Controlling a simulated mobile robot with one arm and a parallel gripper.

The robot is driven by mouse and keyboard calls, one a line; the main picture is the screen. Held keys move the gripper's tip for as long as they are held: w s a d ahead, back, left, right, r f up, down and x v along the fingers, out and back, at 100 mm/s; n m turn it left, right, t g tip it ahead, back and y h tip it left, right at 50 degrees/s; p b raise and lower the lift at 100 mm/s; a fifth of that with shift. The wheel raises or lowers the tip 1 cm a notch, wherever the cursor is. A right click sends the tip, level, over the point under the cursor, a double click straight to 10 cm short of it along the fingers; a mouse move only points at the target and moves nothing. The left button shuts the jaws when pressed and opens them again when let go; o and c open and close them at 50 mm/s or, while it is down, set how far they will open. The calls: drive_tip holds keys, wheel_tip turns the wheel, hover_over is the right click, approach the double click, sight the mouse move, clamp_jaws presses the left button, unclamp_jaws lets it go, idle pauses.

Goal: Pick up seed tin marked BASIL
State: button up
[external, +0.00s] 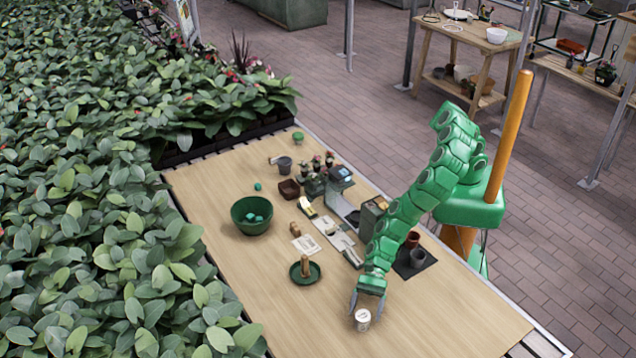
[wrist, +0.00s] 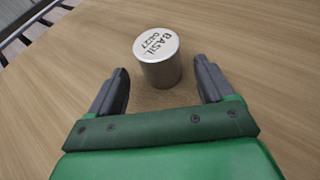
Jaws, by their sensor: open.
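In the external view the tin (external: 363,320) is near the front of the table, at the end of my green arm. My gripper (wrist: 165,85) is open and empty, its two dark fingers spread on either side of the tin's near side. The tin sits at and just beyond the fingertips, with a gap to each finger. My gripper also shows in the external view (external: 367,304), over the tin.
A green saucer (external: 297,279) with a brown object on it lies behind the tin. A dark mat (external: 424,270) with small pots lies by my arm. The table (external: 450,318) is bare to the tin's right.

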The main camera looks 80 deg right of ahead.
sight(362, 321)
drive_tip(key=shift+x, duration=2.1)
drive_tip(key=c, duration=1)
